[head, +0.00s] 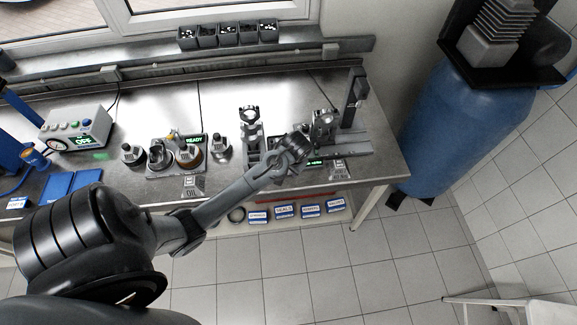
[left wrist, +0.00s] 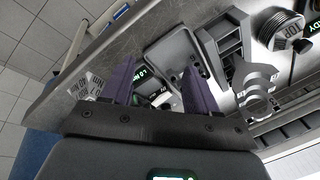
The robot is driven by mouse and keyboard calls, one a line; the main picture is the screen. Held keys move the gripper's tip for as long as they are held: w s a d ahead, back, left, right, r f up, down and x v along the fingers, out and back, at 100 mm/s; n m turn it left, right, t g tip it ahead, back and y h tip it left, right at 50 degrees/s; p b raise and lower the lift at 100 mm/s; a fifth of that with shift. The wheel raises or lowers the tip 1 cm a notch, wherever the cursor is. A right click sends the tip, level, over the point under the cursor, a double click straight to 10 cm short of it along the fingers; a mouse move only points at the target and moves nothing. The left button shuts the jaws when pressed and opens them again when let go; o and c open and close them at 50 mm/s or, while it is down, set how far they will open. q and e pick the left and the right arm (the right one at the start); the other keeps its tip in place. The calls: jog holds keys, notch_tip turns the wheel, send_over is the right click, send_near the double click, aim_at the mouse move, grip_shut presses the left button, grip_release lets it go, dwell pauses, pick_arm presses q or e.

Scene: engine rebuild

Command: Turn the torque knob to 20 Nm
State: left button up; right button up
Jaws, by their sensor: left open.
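In the left wrist view a small dark unit with a lit green display (left wrist: 143,72) stands between and beyond my fingers; its text is partly hidden. In the head view a green display (head: 315,162) shows just beside my left gripper (head: 303,154). The torque knob cannot be made out clearly; my gripper covers much of this spot. In the left wrist view my left gripper (left wrist: 158,75) is open, its two purple fingers apart on either side of the unit, with nothing clearly held. Contact cannot be told. My right gripper is not in view.
A grey control box (head: 75,128) reading OFF stands at the bench's left. Pots and a READY display (head: 194,140) stand mid-bench. A metal fixture (head: 251,130) stands left of my gripper. A label stand (head: 338,166) is near the front edge. A blue tank (head: 465,130) stands right.

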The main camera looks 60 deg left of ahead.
pick_arm(q)
jog(key=shift+s+d+r, duration=0.1)
jog(key=shift+s+d, duration=0.2)
jog(key=shift+d, duration=0.25)
jog(key=shift+m, duration=0.3)
